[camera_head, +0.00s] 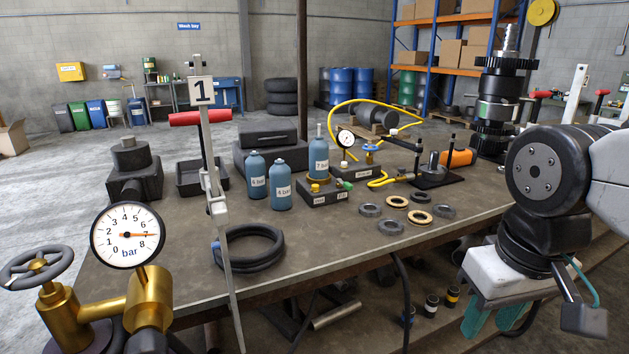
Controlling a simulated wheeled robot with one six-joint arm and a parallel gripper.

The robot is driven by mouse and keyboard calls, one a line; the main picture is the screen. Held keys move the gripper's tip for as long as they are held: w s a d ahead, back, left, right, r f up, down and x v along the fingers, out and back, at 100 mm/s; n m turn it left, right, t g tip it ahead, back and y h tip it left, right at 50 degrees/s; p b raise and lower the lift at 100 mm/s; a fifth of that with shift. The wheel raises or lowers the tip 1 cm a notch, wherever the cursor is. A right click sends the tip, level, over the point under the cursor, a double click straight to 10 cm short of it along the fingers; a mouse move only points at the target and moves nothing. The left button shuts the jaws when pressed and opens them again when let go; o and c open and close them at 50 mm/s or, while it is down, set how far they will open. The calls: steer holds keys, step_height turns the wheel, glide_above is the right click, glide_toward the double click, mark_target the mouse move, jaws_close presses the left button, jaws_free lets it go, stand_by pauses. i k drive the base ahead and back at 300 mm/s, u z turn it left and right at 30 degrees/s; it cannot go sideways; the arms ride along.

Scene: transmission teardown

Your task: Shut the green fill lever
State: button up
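A small green piece (315,187), which looks like the green fill lever, sits by a yellow fitting on the dark fill block (325,194) in the middle of the bench. It is too small to tell whether it is open or shut. A blue bottle (319,158) labelled 7 bar stands upright on that block. A small dial gauge (345,139) rises behind it. My gripper (486,322) hangs at the lower right, past the bench's front edge and well apart from the block. Its two teal fingers point down with a gap between them, and nothing shows in it.
Two more blue bottles (256,175) stand left of the block. Several rings (397,201) lie to its right. A yellow hose (376,104) arches behind. A tall post marked 1 (209,200) and a brass valve with a large gauge (127,235) stand at the near left.

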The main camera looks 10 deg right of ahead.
mark_target(347, 185)
steer(key=z, duration=0.25)
steer(key=i, duration=1.15)
steer(key=u, duration=0.4)
